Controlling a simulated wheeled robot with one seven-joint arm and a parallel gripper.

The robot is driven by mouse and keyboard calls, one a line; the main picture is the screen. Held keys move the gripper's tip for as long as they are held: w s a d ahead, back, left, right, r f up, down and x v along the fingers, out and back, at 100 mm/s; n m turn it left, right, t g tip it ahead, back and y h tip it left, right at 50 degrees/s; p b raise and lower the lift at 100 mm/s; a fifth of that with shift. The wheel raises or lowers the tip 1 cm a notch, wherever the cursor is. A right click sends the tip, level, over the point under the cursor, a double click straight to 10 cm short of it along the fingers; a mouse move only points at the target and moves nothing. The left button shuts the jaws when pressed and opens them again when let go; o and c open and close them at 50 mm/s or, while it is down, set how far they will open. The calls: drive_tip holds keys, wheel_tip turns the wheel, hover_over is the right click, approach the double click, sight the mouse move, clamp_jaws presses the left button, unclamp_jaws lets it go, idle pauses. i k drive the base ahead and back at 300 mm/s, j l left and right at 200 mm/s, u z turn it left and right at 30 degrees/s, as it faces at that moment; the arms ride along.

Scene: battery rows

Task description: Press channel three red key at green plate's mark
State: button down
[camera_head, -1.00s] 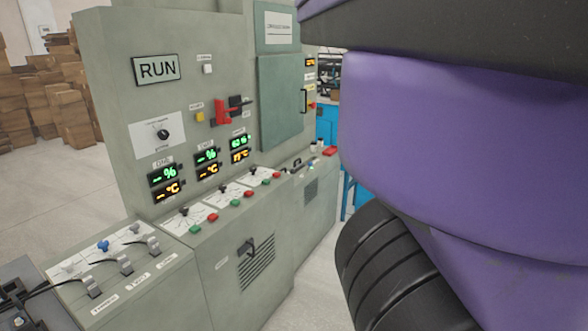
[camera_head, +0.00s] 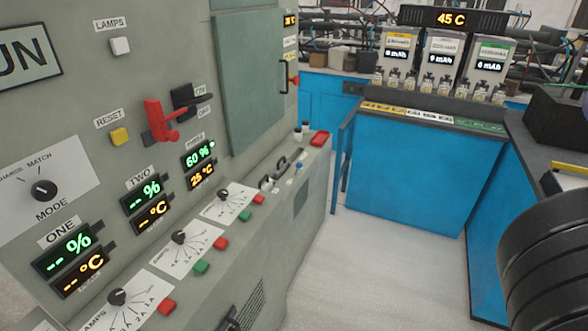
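The grey control panel fills the left side. Its display labelled THREE (camera_head: 199,164) shows green 60 % over amber 25 °C. Below it, on the ledge, a black knob (camera_head: 223,194) sits on a white dial plate. The red key (camera_head: 258,199) beside that plate is small and round-edged, with a green key (camera_head: 244,216) nearer me. A green plate (camera_head: 480,126) lies on the blue bench's edge at right; its writing is too small to read. My gripper is not in view.
Displays ONE (camera_head: 67,259) and TWO (camera_head: 147,203) show dashes. A red lever (camera_head: 158,121) sticks out of the panel. On the blue bench (camera_head: 414,180), several units stand under a sign (camera_head: 451,19) reading 45 C. Pale floor (camera_head: 365,262) lies clear between panel and bench.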

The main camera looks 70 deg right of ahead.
sight(258, 198)
drive_tip(key=i+l, duration=0.15)
drive_tip(key=l, duration=0.25)
drive_tip(key=i+l+z, duration=0.1)
drive_tip(key=l, duration=0.3)
drive_tip(key=i+l, duration=0.3)
drive_tip(key=l+z, duration=0.05)
drive_tip(key=l, duration=0.05)
